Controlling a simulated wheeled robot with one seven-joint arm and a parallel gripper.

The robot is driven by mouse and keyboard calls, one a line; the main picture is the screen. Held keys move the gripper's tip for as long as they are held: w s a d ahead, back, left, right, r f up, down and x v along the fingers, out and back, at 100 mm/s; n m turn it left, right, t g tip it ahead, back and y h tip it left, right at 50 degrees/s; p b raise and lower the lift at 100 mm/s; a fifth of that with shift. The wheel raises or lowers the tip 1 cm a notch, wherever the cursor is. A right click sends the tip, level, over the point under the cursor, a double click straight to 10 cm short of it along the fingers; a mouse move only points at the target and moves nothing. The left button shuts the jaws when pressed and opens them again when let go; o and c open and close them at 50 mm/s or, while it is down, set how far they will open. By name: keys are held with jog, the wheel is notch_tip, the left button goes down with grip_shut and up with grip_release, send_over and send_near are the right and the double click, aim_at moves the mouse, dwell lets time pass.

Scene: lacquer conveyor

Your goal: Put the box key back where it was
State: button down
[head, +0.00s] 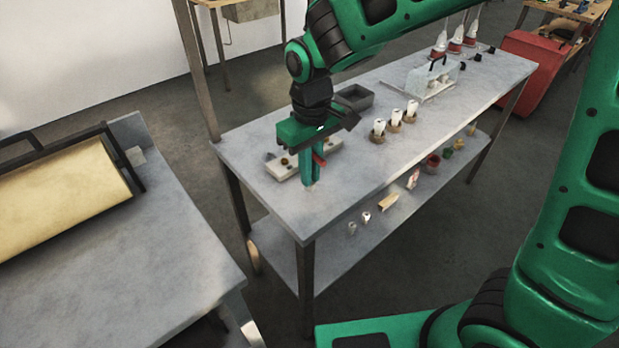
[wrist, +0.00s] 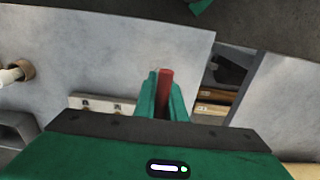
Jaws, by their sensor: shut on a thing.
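My gripper (head: 312,180) is shut on a red, rod-like thing, which I take to be the box key (head: 319,159). In the wrist view the key (wrist: 166,88) stands between the green fingers (wrist: 163,100); its lower end is hidden. In the head view the gripper points down over the near left part of the grey table (head: 334,200). A pale block with small round spots on top (head: 284,172) lies just behind the fingers, partly hidden by them. The block also shows in the wrist view (wrist: 100,104), left of the fingers. I cannot tell whether the key touches anything below.
A dark grey tray (head: 355,97) and white bottles in brown stands (head: 395,118) are farther along the table. A clear case (head: 436,78) stands beyond. Small items, including a red pot (head: 432,160), are on the lower shelf. The table's front left corner is clear.

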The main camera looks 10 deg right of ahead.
jog(key=shift+f, duration=1.3)
jog(key=shift+f, duration=0.1)
jog(key=c, duration=1.8)
grip_release()
notch_tip(320, 180, up, 12)
jog(key=shift+s+r, duration=0.1)
jog(key=shift+r, duration=0.05)
jog(key=shift+d, duration=0.15)
